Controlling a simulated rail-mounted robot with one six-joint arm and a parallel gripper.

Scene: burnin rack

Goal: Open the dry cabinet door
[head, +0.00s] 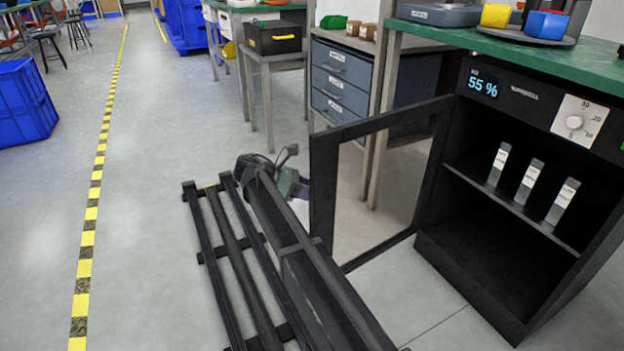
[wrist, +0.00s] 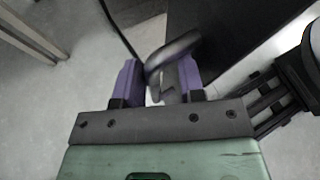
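The dry cabinet (head: 470,275) stands at the right, black, with a 55 % display. Its door (head: 323,185), a black frame with a clear pane, stands wide open, swung out to the left. My gripper (head: 303,190) is at the door's free edge, partly hidden behind my arm. In the wrist view the two purple fingers of my gripper (wrist: 160,82) are apart, with the curved grey door handle (wrist: 172,52) between them. The handle lies close to the left finger, with a gap towards the right one; I cannot tell if it touches. The handle is hidden in the head view.
A drawer unit (head: 340,85) and a table with a black toolbox (head: 272,37) stand behind the door. Floor is clear left of my rail.

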